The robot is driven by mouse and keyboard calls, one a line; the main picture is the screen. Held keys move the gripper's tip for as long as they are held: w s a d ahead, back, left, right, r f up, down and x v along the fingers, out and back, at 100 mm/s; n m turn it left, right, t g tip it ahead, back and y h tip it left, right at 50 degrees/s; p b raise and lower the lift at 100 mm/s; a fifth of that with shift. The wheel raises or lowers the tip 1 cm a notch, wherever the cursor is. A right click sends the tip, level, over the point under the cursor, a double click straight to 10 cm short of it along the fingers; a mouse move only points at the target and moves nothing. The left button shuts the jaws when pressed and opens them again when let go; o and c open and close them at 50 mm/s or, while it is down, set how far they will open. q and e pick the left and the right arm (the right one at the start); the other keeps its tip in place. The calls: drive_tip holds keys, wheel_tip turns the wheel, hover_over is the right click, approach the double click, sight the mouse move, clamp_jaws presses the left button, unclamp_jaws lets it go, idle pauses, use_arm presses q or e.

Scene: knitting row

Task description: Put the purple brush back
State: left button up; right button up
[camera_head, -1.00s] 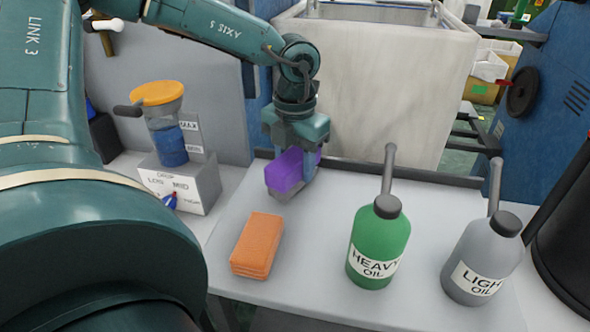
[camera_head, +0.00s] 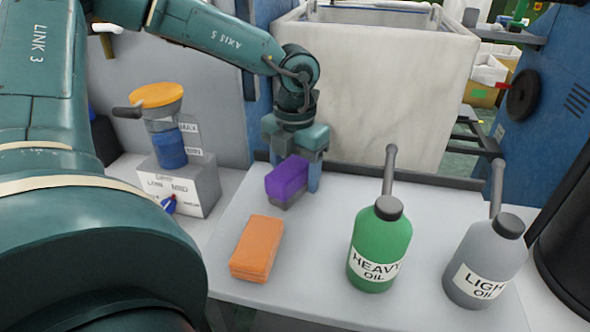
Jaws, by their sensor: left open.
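The purple brush (camera_head: 286,178), a purple block with a grey underside, rests near the back of the light grey tabletop (camera_head: 325,235). My left gripper (camera_head: 295,175) is over and just behind the brush, pointing down. Its jaws are open, with one finger (camera_head: 314,178) showing at the brush's right side and the other finger partly hidden behind the brush. I cannot tell whether the fingers touch it. My right gripper does not show.
An orange block (camera_head: 257,248) lies in front of the brush. A green heavy oil bottle (camera_head: 379,245) and a grey light oil bottle (camera_head: 485,265) stand to the right, with upright spouts. An oil dispenser (camera_head: 172,150) stands at left. A low dark ledge (camera_head: 420,177) edges the back.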

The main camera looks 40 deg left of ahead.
sight(295, 163)
use_arm(q)
drive_tip(key=shift+r, duration=0.5)
wheel_tip(295, 163, up, 10)
drive_tip(key=p, duration=0.2)
drive_tip(key=shift+p, duration=0.3)
drive_tip(key=shift+r, duration=0.65)
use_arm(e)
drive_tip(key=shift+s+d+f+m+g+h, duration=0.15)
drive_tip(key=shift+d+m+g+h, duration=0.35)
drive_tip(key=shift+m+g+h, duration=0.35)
